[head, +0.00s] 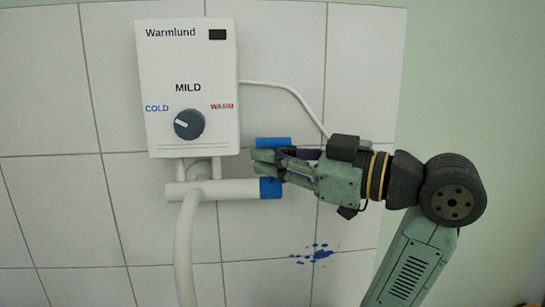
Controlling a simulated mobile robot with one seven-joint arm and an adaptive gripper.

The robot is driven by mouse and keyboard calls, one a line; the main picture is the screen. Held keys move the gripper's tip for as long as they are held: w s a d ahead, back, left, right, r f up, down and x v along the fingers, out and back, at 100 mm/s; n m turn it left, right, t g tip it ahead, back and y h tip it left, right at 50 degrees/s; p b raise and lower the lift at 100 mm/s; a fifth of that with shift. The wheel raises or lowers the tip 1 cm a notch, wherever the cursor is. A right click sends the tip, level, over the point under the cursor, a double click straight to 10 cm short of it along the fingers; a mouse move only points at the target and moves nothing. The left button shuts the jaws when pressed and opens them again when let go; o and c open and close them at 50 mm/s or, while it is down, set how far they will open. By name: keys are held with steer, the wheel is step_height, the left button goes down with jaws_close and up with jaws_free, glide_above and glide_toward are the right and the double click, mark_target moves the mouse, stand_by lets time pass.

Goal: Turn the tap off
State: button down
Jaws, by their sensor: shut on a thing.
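The tap is a white horizontal pipe (225,190) below the heater, with a blue end (271,187) on its right. Another blue part (273,142) shows just above my gripper's fingers; whether the two blue parts join behind the fingers is hidden. My gripper (264,162) comes in from the right at the pipe's right end. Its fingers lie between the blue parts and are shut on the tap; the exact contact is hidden. No flowing water can be made out.
A white Warmlund heater (187,68) with a grey dial (189,124) hangs above the pipe. A white hose (184,253) drops from the pipe. A thin white cable (285,88) runs right of the heater. Blue paint splashes (320,254) mark the tiled wall (80,220).

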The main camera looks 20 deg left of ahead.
steer(key=shift+w+a+b, duration=0.1)
steer(key=shift+w+b, duration=0.2)
steer(key=shift+b, duration=0.15)
steer(key=shift+r, duration=0.25)
steer(key=shift+w+a+f, duration=0.1)
steer(key=shift+w, duration=0.25)
steer(key=shift+w+a+r+b, duration=0.3)
steer(key=shift+w+b, duration=0.2)
steer(key=shift+w, duration=0.1)
steer(key=c, duration=1.7)
jaws_free()
steer(key=shift+w+f, duration=0.15)
steer(key=shift+f, duration=0.05)
steer(key=shift+o, duration=0.2)
